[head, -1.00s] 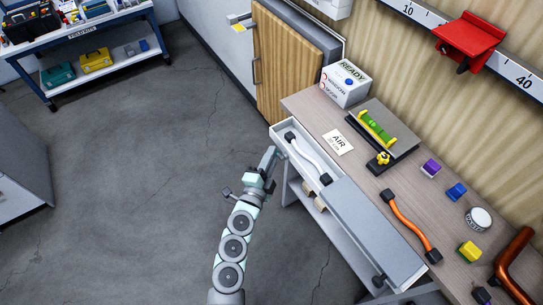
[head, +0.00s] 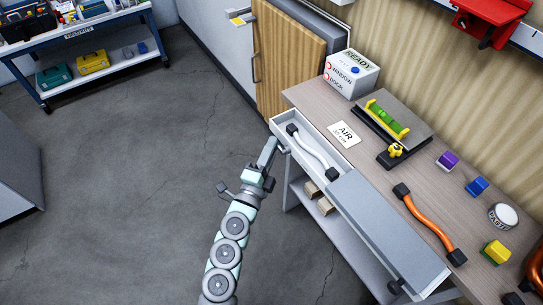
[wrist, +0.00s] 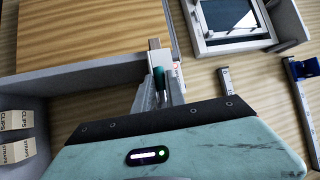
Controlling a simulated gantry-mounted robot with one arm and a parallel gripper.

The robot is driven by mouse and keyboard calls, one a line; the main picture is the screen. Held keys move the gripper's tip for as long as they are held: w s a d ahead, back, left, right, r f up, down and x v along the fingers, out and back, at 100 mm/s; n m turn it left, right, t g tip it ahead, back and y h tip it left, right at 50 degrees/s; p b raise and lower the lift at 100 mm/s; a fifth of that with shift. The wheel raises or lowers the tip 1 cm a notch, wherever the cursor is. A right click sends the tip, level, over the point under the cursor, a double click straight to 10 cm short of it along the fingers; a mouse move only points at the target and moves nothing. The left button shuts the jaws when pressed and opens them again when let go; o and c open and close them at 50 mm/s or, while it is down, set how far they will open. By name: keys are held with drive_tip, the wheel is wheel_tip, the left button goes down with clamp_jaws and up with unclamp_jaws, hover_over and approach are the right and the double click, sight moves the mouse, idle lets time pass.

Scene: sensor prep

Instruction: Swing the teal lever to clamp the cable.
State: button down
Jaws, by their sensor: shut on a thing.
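My gripper (head: 279,146) is at the left end of the pale tray (head: 283,128) along the bench's front edge. In the wrist view its fingers (wrist: 163,98) are shut on a small dark teal piece, which looks like the teal lever (wrist: 159,77); it stands by a pale upright post. The head view does not show the lever, as my gripper hides that spot. A white cable (head: 313,153) with black ends lies in the open part of the tray. An orange cable (head: 427,222) with black ends lies on the bench.
A grey cover (head: 385,232) lies over the tray's right part. Behind are a white READY box (head: 350,75), an AIR card (head: 344,135) and a fixture with a green bar (head: 386,118). Coloured blocks (head: 448,160) stand to the right. The floor (head: 130,200) left of the bench is clear.

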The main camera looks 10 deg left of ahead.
drive_tip(key=shift+r, duration=0.1)
drive_tip(key=c, duration=1.4)
unclamp_jaws()
drive_tip(key=p+v, duration=0.1)
drive_tip(key=v, duration=0.9)
drive_tip(key=shift+s+a+f+p, duration=0.15)
drive_tip(key=shift+s+f+p, duration=0.1)
drive_tip(key=shift+s+p, duration=0.1)
